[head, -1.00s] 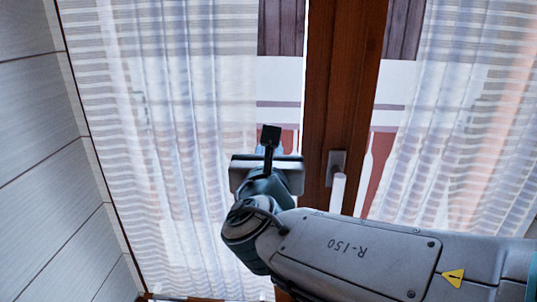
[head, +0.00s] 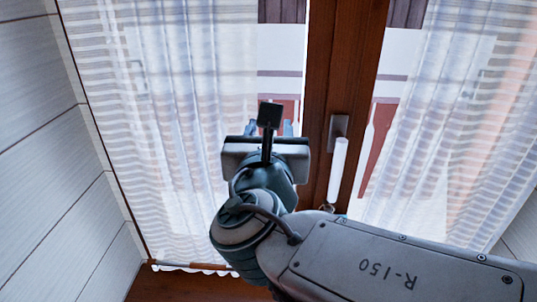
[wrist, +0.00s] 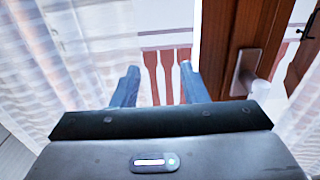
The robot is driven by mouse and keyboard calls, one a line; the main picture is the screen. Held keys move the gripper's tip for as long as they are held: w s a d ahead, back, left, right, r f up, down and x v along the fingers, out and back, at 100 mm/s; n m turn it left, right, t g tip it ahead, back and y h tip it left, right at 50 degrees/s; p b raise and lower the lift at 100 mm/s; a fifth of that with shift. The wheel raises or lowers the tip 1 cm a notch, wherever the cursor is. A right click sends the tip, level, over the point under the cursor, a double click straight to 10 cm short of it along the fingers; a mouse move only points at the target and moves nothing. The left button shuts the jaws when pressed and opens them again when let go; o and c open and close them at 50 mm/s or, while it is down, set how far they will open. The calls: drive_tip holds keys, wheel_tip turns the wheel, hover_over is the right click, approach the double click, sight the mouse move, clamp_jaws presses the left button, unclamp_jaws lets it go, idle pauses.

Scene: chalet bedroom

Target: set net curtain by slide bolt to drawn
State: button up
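The left net curtain (head: 170,120) is white, sheer and striped. It hangs in folds left of the brown centre post and also shows in the wrist view (wrist: 85,60). The right net curtain (head: 445,110) hangs right of the post, with bare glass between the two. My gripper (head: 268,128) is in front of the left curtain's inner edge and the bare glass. In the wrist view its blue fingers (wrist: 158,84) stand apart with nothing between them. I cannot make out a slide bolt.
The brown post (head: 345,70) carries a white lever handle (head: 338,165), to the right of my gripper. A pale panelled wall (head: 55,190) closes off the left side. Red balcony balusters (wrist: 160,70) show through the glass.

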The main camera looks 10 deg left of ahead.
drive_tip(key=s+d, duration=0.1)
drive_tip(key=s, duration=0.6)
drive_tip(key=shift+s+d+b, duration=0.15)
drive_tip(key=shift+s+b, duration=0.15)
